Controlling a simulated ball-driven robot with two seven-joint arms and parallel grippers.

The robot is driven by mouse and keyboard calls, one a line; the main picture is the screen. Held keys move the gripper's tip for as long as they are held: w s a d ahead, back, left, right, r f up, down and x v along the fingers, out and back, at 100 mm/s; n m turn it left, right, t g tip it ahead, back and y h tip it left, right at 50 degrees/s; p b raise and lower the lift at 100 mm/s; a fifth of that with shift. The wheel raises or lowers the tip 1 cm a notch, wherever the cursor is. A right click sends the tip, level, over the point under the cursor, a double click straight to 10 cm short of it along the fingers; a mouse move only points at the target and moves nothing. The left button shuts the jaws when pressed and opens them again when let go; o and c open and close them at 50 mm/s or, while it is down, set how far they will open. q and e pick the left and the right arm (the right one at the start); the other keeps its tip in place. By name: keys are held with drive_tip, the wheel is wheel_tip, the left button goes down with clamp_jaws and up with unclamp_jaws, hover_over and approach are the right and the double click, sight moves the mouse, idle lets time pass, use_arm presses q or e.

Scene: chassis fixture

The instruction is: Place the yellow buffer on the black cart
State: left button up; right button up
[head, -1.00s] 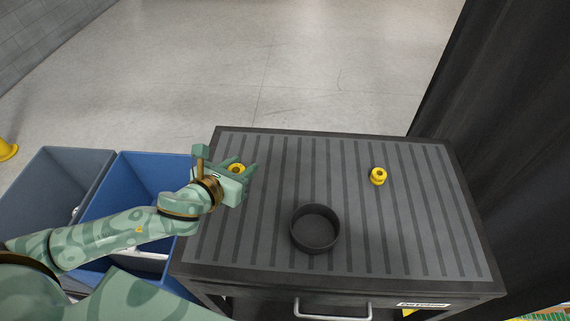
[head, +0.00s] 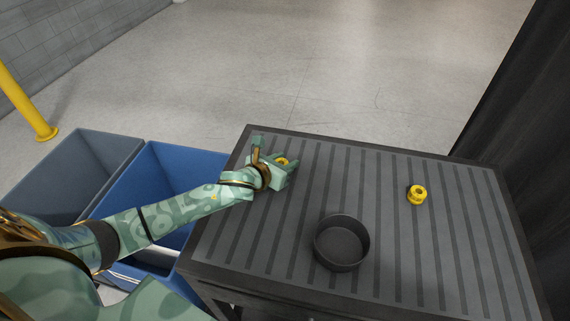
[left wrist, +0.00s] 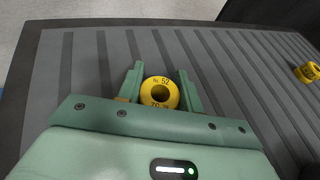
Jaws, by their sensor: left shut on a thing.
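My left gripper (head: 284,164) is over the far left part of the black cart (head: 300,240). It is shut on a yellow buffer (head: 281,161), a small ring-shaped piece. In the left wrist view the buffer (left wrist: 160,92) sits between the two green fingers, with its centre hole facing the camera. I cannot tell whether it touches the ribbed cart top. A second yellow buffer (head: 417,195) stands on the right part of the cart top, and it also shows at the right edge of the left wrist view (left wrist: 308,72). My right gripper is not in view.
A round black open dish (head: 341,243) stands on the cart's near middle. A blue bin (head: 160,170) and a grey bin (head: 85,160) stand left of the cart. A yellow post (head: 25,105) rises further left. A dark curtain (head: 530,150) hangs at the right. The far middle of the cart top is clear.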

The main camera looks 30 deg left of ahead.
use_arm(q)
drive_tip(key=shift+f, duration=0.1)
drive_tip(key=o, duration=0.8)
drive_tip(key=shift+o, duration=0.9)
drive_tip(key=shift+s+a+r, duration=0.1)
drive_tip(key=shift+s+r, duration=0.15)
drive_tip(key=shift+r, duration=0.05)
drive_tip(key=p+v, duration=0.3)
drive_tip(key=v, duration=0.8)
drive_tip(key=shift+s, duration=0.25)
